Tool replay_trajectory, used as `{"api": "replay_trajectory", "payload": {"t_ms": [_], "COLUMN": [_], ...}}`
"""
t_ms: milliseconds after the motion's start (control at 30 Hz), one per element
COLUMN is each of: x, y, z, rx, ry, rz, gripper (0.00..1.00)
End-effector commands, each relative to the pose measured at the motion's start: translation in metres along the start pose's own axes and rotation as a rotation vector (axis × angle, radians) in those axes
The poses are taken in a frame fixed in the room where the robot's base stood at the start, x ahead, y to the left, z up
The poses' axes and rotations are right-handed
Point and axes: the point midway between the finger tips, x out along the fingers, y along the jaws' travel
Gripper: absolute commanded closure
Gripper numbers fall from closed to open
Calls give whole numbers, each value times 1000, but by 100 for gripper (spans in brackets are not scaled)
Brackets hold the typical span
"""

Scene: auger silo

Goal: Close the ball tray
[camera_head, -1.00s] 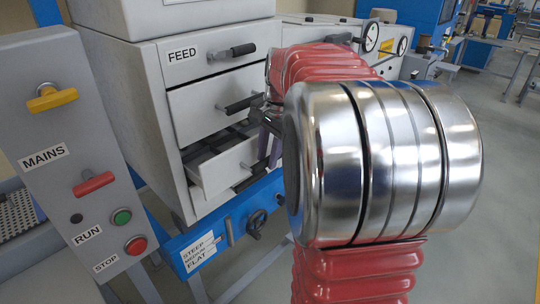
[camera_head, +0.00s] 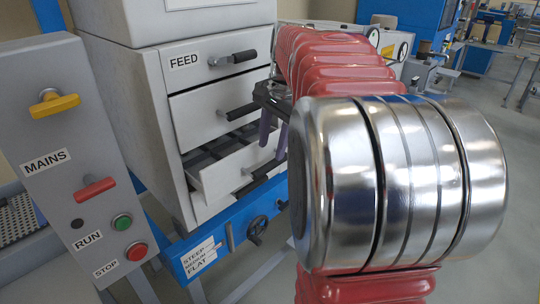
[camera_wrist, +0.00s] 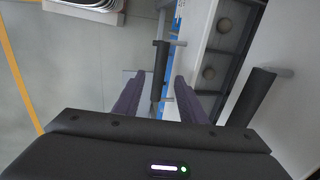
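The ball tray (camera_head: 228,178) is the bottom drawer of the grey cabinet and stands pulled out, its dark compartments showing. In the wrist view the tray's inside (camera_wrist: 230,48) holds two round balls (camera_wrist: 216,49). Its black bar handle (camera_wrist: 160,72) lies in line between my gripper's fingers. My gripper (camera_wrist: 158,76) has its two purple fingers apart, one on each side of the handle, and I see no contact. In the head view my gripper (camera_head: 273,140) is at the tray's front, fingers pointing down. My arm hides part of the right side there.
Above the tray are a closed drawer (camera_head: 195,115) with a black handle (camera_head: 238,111) and the FEED drawer (camera_head: 215,60). The middle drawer's handle (camera_wrist: 250,98) is close on the wrist view's right. The MAINS panel (camera_head: 72,150) stands left. Open floor (camera_wrist: 80,80) lies left in the wrist view.

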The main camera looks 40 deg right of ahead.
Motion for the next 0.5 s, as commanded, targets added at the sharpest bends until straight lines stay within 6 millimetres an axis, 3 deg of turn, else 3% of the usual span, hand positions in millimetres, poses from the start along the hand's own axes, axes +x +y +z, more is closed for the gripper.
{"api": "replay_trajectory", "payload": {"t_ms": [300,500], "x": [-54,-70], "y": [0,0], "z": [0,0], "rx": [0,0], "ry": [2,0], "rz": [-2,0], "gripper": [62,62]}}
